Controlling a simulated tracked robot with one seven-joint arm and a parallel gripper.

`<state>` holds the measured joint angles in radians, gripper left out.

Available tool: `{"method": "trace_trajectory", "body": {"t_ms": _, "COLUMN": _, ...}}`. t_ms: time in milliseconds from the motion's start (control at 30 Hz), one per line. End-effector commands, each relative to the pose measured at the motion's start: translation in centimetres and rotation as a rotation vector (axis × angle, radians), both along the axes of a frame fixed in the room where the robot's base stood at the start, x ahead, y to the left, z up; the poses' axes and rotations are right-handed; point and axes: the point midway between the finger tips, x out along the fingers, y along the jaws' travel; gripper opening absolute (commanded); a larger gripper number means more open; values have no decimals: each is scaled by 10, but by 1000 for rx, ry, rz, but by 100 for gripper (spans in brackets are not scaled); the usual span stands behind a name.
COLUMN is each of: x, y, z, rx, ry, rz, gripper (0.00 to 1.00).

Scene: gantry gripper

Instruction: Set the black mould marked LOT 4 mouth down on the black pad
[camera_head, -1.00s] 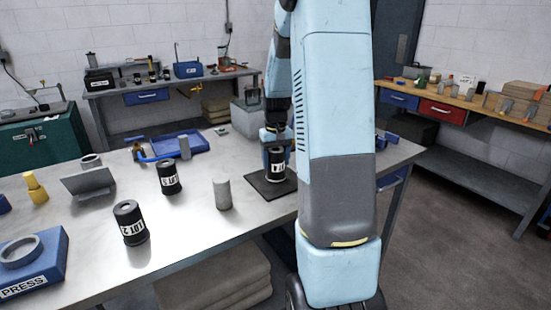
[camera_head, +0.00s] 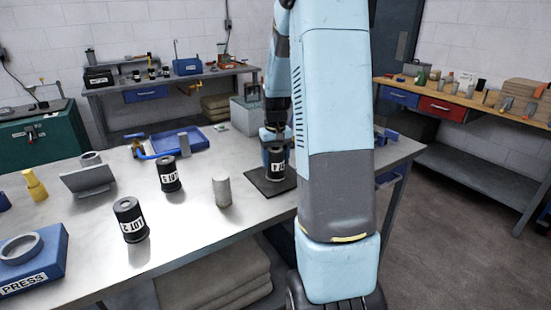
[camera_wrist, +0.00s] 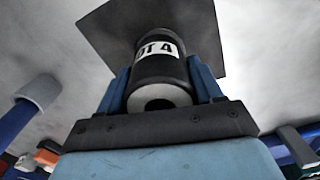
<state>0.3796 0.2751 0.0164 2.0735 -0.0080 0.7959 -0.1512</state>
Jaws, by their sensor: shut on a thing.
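The black mould marked LOT 4 (camera_head: 277,161) is upright at the black pad (camera_head: 262,187), over its middle. It is low, at or just above the pad; I cannot tell whether it touches. My gripper (camera_head: 272,137) is above it and shut on its sides. In the wrist view the mould (camera_wrist: 160,70) lies between the blue fingers of my gripper (camera_wrist: 163,85), with the black pad (camera_wrist: 205,25) beyond it. The end towards the pad is hidden.
Two other black moulds (camera_head: 130,220) (camera_head: 170,174) and a grey cylinder (camera_head: 222,191) stand left of the pad. A blue tray (camera_head: 180,141) lies behind them. A blue PRESS block (camera_head: 38,262) is at the front left. The bench edge is close in front of the pad.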

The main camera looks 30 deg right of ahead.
Motion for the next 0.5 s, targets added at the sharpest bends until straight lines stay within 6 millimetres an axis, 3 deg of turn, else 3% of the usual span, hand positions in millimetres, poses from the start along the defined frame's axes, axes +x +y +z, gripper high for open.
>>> {"method": "trace_trajectory", "body": {"t_ms": 367, "x": 0, "y": 0, "z": -2, "rx": 0, "ry": 0, "rz": 1, "gripper": 35}}
{"method": "trace_trajectory", "body": {"t_ms": 400, "x": 0, "y": 0, "z": -2, "rx": 0, "ry": 0, "rz": 1, "gripper": 68}}
{"method": "trace_trajectory", "body": {"t_ms": 500, "x": 0, "y": 0, "z": -2, "rx": 0, "ry": 0, "rz": 1, "gripper": 78}}
